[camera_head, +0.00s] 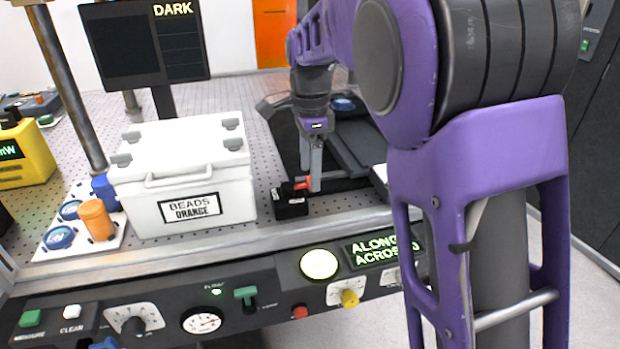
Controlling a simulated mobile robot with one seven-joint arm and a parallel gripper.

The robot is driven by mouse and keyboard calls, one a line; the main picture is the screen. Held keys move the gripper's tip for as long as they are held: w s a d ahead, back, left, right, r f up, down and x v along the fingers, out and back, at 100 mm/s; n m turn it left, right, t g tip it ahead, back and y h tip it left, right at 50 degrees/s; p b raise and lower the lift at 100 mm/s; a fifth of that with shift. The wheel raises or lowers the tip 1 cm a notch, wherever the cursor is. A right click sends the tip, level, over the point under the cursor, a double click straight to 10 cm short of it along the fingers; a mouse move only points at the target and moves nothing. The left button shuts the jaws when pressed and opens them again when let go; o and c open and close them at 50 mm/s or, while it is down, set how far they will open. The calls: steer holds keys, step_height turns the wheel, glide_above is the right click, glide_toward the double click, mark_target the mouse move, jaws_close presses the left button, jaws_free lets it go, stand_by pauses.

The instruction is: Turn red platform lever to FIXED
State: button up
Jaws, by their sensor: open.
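The red lever (301,184) is small and sits on top of a black block (291,203) at the front edge of the perforated table. My gripper (312,184) points down just at the right end of the lever. Its grey fingers overlap the lever's end in this view. I cannot tell whether they touch it or stand around it. The gripper is open. The lettering on the block is too small to read, so the lever's setting cannot be told.
A dark platform assembly (350,150) lies behind the gripper. A front control panel (240,300) with knobs runs below. A DARK monitor (125,45) and an orange cylinder (96,220) are at left.

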steer(key=shift+f, duration=0.8)
jaws_close()
